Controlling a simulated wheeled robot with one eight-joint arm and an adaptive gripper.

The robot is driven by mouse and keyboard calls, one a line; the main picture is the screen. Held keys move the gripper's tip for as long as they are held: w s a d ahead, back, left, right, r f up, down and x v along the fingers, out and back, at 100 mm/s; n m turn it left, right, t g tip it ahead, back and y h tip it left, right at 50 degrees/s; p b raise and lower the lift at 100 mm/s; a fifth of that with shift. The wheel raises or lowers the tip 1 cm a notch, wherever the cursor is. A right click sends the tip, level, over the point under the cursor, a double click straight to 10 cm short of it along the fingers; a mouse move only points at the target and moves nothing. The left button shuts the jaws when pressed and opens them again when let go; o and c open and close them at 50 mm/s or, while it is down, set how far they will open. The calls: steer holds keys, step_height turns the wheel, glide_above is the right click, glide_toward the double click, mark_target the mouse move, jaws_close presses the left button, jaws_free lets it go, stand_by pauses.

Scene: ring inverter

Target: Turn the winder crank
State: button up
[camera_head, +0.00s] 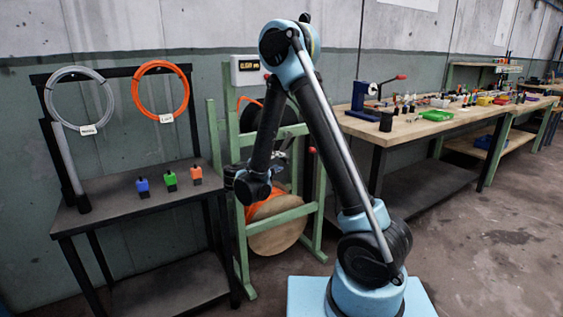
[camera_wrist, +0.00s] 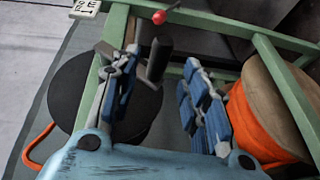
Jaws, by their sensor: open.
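My gripper (camera_head: 284,150) is in front of the green reel stand (camera_head: 212,140) in the head view, partly hidden by my arm. In the wrist view its two blue-grey fingers (camera_wrist: 163,100) are apart with nothing held. A dark cylindrical grip (camera_wrist: 158,60), which looks like a crank handle, shows just beyond the fingertips, nearer the left finger. I cannot tell whether they touch. A red ball knob (camera_wrist: 158,17) on a dark lever sits above it at the green bar. A blue device (camera_head: 364,96) with a red-ended handle (camera_head: 401,77) stands on the workbench.
The stand carries a dark reel (camera_wrist: 72,85) and an orange-wound reel (camera_wrist: 262,120). Left is a dark table (camera_head: 130,208) with small coloured blocks and hanging cable coils (camera_head: 160,66). The wooden workbench (camera_head: 425,127) is at right. Floor at right is clear.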

mark_target(282, 159)
steer(key=shift+x, duration=2.95)
steer(key=shift+c, duration=0.5)
jaws_close()
steer(key=shift+s+a+r, duration=0.1)
steer(key=shift+a, duration=0.45)
steer(key=shift+d, duration=0.25)
